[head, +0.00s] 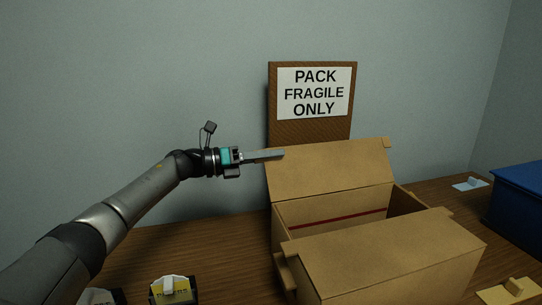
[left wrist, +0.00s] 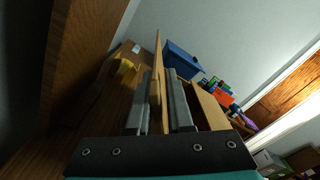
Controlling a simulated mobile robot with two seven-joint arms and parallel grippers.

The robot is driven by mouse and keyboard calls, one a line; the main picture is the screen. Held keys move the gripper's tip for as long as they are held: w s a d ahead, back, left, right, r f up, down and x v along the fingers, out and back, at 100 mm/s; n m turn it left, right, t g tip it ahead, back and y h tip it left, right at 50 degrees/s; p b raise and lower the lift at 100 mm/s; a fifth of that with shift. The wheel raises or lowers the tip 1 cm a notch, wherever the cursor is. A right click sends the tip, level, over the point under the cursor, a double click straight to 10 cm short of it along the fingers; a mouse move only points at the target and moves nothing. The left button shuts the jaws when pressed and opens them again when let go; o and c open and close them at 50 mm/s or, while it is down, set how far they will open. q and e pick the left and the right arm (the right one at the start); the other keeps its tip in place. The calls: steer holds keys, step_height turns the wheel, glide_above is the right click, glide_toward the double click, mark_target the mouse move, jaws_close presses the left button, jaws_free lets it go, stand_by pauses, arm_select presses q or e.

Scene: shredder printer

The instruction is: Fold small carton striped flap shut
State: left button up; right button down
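An open tan carton (head: 380,258) stands on the table in the head view. Its rear flap (head: 335,172) stands up, leaning back, and its front flap slants outward. A dark red stripe (head: 335,228) runs along the inside below the rear flap. My left gripper (head: 272,155) is at the left edge of the rear flap, one finger showing in front of it. In the left wrist view the flap (left wrist: 157,62) is edge-on between the parted fingers (left wrist: 160,100). Firm contact on both sides cannot be told. My right gripper is out of view.
A board with a "PACK FRAGILE ONLY" sign (head: 314,92) stands behind the carton. A blue box (head: 520,200) is at the right. A yellow-labelled item (head: 171,290) lies at the front left. Bare table (head: 225,250) shows left of the carton.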

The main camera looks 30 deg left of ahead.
arm_select(q)
jaws_close()
stand_by(1.1)
